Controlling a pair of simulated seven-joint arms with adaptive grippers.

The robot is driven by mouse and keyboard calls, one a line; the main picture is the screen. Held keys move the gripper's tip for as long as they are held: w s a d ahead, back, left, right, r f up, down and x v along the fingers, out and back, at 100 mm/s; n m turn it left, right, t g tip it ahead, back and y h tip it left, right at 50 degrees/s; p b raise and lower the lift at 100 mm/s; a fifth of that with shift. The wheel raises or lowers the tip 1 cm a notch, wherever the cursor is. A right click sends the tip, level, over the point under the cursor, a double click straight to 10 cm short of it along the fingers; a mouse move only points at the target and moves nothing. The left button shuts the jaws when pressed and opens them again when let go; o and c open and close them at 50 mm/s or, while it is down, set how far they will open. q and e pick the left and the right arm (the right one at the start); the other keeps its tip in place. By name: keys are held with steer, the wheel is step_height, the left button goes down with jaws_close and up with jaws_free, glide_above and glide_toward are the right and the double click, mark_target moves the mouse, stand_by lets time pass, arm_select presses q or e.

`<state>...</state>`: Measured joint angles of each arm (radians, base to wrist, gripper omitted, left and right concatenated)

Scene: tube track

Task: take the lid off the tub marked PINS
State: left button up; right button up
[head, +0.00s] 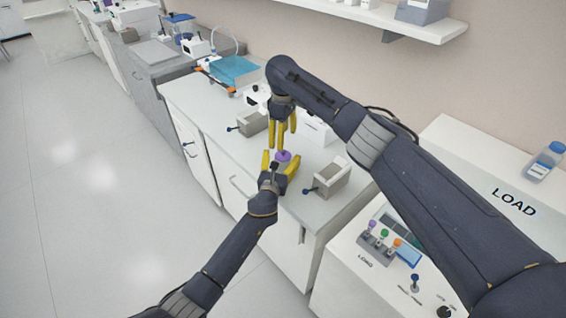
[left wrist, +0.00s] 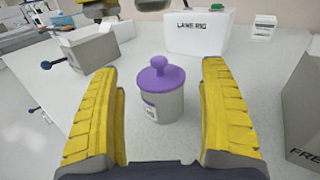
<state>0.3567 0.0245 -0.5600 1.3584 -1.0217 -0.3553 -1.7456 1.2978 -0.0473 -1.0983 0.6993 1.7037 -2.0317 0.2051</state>
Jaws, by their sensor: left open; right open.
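A pale tub (left wrist: 165,106) with a purple knobbed lid (left wrist: 158,76) stands upright on the counter in the left wrist view. Its label is turned to the side and I cannot read it. The lid is seated on the tub. In the head view the purple lid (head: 284,156) shows between the yellow fingers of my left gripper (head: 281,161). My left gripper is open, with one finger on each side of the tub and clear gaps in the left wrist view (left wrist: 160,80). My right gripper (head: 286,140) points down just behind the tub, open and empty.
A grey box with a blue-knobbed lever (head: 253,122) stands left of the tub, another grey box (head: 327,181) right. A white box marked LANE RIG (left wrist: 195,34) stands behind. The white LOAD machine (head: 340,262) is at the lower right. Bare counter (head: 228,152) lies left of the tub.

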mark_target(283, 151)
arm_select(q)
steer(key=shift+w+d, duration=0.15)
steer(key=shift+w, duration=0.4)
steer(key=shift+c, duration=0.2)
jaws_close()
arm_select(e)
steer(key=shift+o, duration=0.9)
steer(key=shift+n, duration=0.9)
steer(key=shift+f, duration=3.9)
steer(key=shift+c, duration=0.5)
